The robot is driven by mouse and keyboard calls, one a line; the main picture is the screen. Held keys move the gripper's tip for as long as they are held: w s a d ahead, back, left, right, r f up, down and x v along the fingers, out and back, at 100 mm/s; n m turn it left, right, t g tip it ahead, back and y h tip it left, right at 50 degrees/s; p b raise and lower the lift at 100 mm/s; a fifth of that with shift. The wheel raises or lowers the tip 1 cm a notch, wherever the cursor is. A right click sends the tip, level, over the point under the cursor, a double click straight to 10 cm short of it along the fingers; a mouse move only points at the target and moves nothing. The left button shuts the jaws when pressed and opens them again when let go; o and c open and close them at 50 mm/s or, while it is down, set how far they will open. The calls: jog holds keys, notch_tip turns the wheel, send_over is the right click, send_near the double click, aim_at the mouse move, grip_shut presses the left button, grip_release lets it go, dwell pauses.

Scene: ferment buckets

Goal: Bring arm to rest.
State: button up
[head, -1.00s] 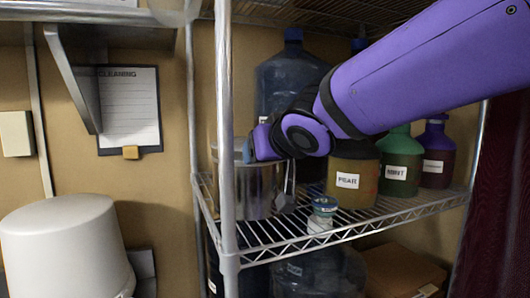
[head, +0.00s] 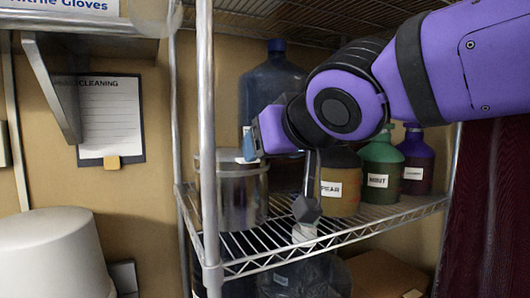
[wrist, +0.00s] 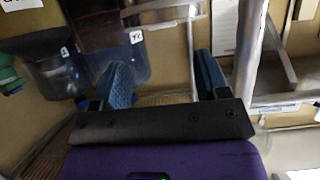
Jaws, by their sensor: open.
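My purple arm reaches in from the right in the head view and crosses in front of the wire shelf (head: 330,235). My gripper (head: 252,142) shows at the arm's left end, beside the top of a steel pot (head: 230,190). In the wrist view my gripper (wrist: 165,82) has its two blue fingers spread apart with nothing between them. Whether the gripper touches the pot I cannot tell.
A blue water jug (head: 268,80) stands behind the arm. Bottles labelled pear (head: 340,195) and mint (head: 378,178), and a purple one (head: 416,160), stand right. The shelf's front post (head: 207,130) is close. A white bucket (head: 50,255) stands lower left.

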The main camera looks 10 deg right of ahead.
jog(key=shift+s+r, duration=0.1)
jog(key=shift+s, duration=0.15)
jog(key=shift+d, duration=0.1)
jog(key=s+d+f+m+g+h, duration=0.1)
jog(key=s+d+f+g, duration=0.3)
jog(key=d+f, duration=0.3)
jog(key=s+d+f+m+g+h, duration=0.1)
jog(key=s+d+f+g, duration=0.2)
jog(key=s+d+f, duration=0.3)
jog(key=d+f, duration=0.2)
jog(key=d, duration=0.2)
jog(key=shift+s+d+g+h, duration=0.35)
jog(key=shift+s+g+h, duration=0.05)
